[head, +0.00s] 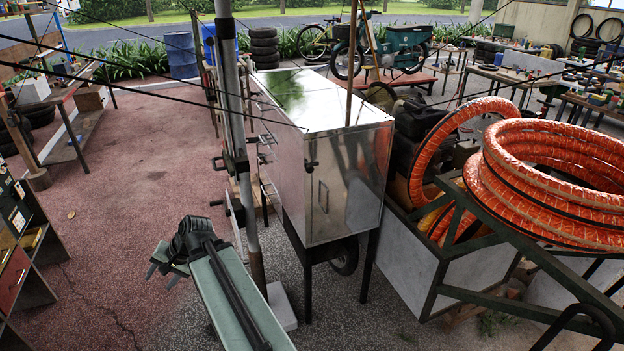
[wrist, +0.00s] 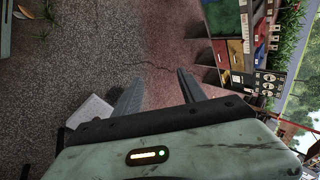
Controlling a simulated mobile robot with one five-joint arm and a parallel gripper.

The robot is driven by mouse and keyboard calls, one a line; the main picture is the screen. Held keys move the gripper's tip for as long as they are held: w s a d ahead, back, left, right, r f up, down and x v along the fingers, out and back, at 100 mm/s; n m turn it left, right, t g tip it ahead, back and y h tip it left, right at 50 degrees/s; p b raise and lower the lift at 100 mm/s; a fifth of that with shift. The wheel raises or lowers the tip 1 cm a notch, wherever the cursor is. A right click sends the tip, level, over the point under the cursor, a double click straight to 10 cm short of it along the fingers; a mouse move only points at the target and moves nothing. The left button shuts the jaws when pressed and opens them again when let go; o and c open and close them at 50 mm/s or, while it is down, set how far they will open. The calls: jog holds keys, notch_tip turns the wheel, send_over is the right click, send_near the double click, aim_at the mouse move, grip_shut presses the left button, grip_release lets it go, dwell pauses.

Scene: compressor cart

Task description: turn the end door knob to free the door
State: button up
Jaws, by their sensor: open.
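The metal cart (head: 292,98) stands in the middle of the head view, on dark legs with a wheel below. Its end door (head: 352,185) faces me and looks closed. A small dark knob (head: 311,164) sticks out near the door's upper left edge. A metal loop handle (head: 323,196) sits just below it. My gripper (head: 163,276) is at the lower left, well left of and lower than the knob, touching nothing. In the wrist view my gripper (wrist: 158,92) has its two fingers apart with only ground between them. The knob is not in the wrist view.
A pole (head: 235,120) stands left of the cart. A pale block (head: 281,305) lies on the ground by my arm; it also shows in the wrist view (wrist: 88,113). Orange hose coils (head: 550,165) on a rack crowd the right. Shelves (head: 18,245) stand far left. The reddish ground between is clear.

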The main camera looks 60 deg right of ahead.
jog(key=s+d+r+m+t+h+b, duration=0.1)
jog(key=d+r+m+t, duration=0.3)
jog(key=d, duration=0.6)
jog(key=d+m+t+h+b, duration=0.1)
jog(key=d+m+t, duration=0.1)
jog(key=d+m, duration=0.55)
jog(key=m+t+h+b, duration=0.2)
jog(key=m+h+b, duration=0.1)
jog(key=m+h, duration=1.15)
send_near(310, 170)
jog(key=d+r+m+y, duration=0.1)
jog(key=d+m+y, duration=0.1)
jog(key=m, duration=0.1)
jog(key=x, duration=0.8)
jog(key=shift+w+a+r, duration=0.1)
jog(key=shift+w+a, duration=0.05)
jog(key=shift+a, duration=0.15)
jog(key=shift+c, duration=0.3)
